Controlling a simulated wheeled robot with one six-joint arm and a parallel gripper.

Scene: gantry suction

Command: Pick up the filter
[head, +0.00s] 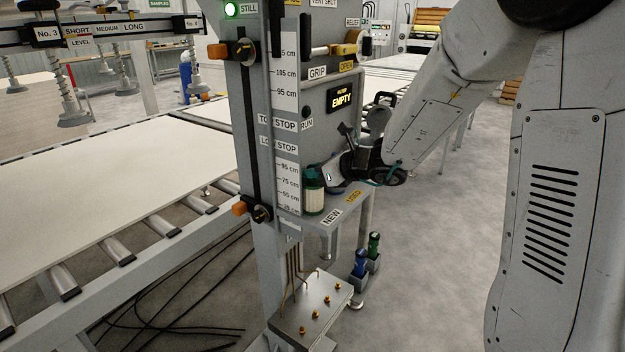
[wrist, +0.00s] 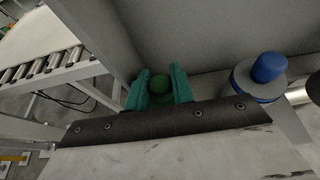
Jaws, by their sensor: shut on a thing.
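The filter (head: 313,196), a white cylinder with a dark green top, stands upright on the grey shelf (head: 333,207) by the NEW label. My gripper (head: 315,172) reaches in from the right at its top. In the wrist view my gripper's teal fingers (wrist: 160,88) are on both sides of the round green cap (wrist: 159,84), shut on it. The filter's lower body is hidden in the wrist view. I cannot tell if its base touches the shelf.
A blue-capped cylinder (wrist: 268,72) stands to the right in the wrist view, close to my gripper. The grey column rises behind the shelf, with an EMPTY display (head: 341,98). A blue bottle (head: 361,263) and a green bottle (head: 374,246) stand lower down. A roller conveyor (head: 128,245) lies left.

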